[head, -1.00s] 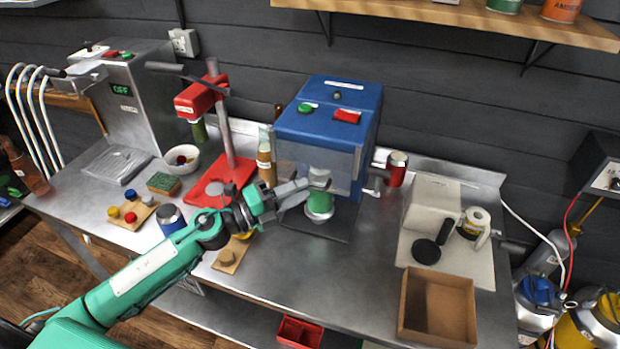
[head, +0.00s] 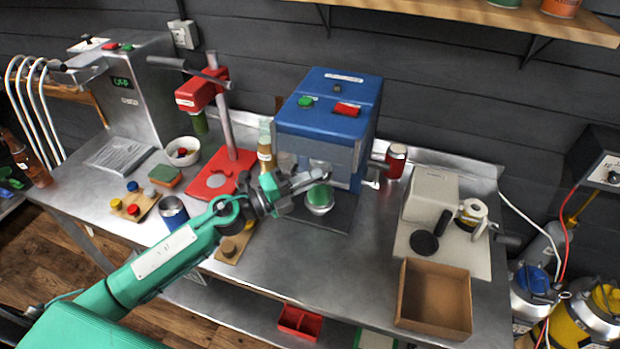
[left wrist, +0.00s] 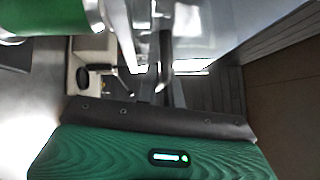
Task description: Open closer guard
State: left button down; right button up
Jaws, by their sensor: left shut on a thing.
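The blue closer (head: 325,113) stands at the middle back of the bench, with a green and a red button on top. Its see-through guard (head: 290,161) hangs across the front, below the blue housing. A green can (head: 319,195) stands under the guard; a green can also shows at the upper left of the left wrist view (left wrist: 45,15). My left gripper (head: 312,179) is at the guard's front lower part, just above and in front of the can, and is shut on the guard. The exact contact is hidden by the fingers. My right gripper is not in view.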

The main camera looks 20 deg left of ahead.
aim_at(331, 151)
pick_arm(q)
jog(key=shift+r+p, duration=0.4)
jog(key=shift+r, duration=0.05)
notch_tip(331, 151, up, 5)
jog(key=p, duration=0.5)
jog(key=shift+f, duration=0.1)
jog(key=c, duration=1.5)
grip_release()
jog(key=shift+c, duration=0.2)
jog(key=shift+s+a+f, duration=0.1)
jog(key=shift+f, duration=0.05)
jog(key=shift+s+a+f+b, duration=0.15)
jog(key=shift+s+a+b, duration=0.1)
jog(key=shift+b, duration=0.3)
jog(key=b+v, duration=0.6)
jog(key=v, duration=0.6)
jog(key=shift+s+a+b, duration=0.25)
jog(key=shift+a+b, duration=0.1)
